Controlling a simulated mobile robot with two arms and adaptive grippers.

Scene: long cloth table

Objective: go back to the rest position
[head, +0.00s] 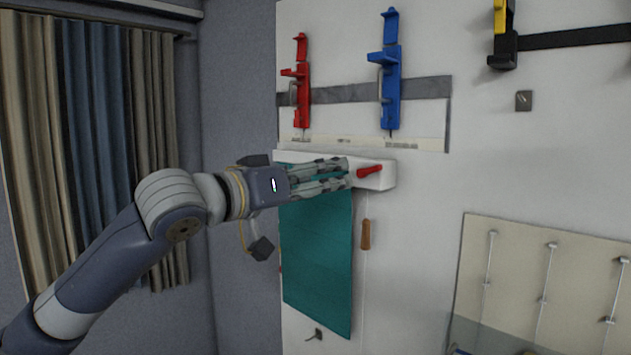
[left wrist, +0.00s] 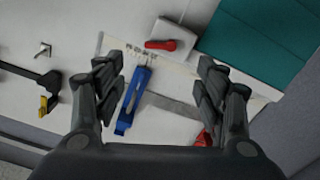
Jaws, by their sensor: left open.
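My left arm comes in from the left in the head view, raised in front of the wall. Its gripper (head: 345,175) points right, in front of a white wall ledge, and its fingers overlap the top of a teal cloth (head: 320,262). In the left wrist view the left gripper (left wrist: 160,85) is open, with nothing between its fingertips in its grasp. The wall lies beyond the fingers there. Whether the fingers touch the ledge or cloth cannot be told. My right gripper is in neither view.
A white ledge (head: 380,178) with a red handle (head: 369,171) is close to the left gripper. A red tool holder (head: 302,90) and a blue one (head: 390,85) hang above. A wooden handle (head: 366,235) hangs below. Curtains (head: 95,130) hang at the left. A panel with hooks (head: 540,280) is lower right.

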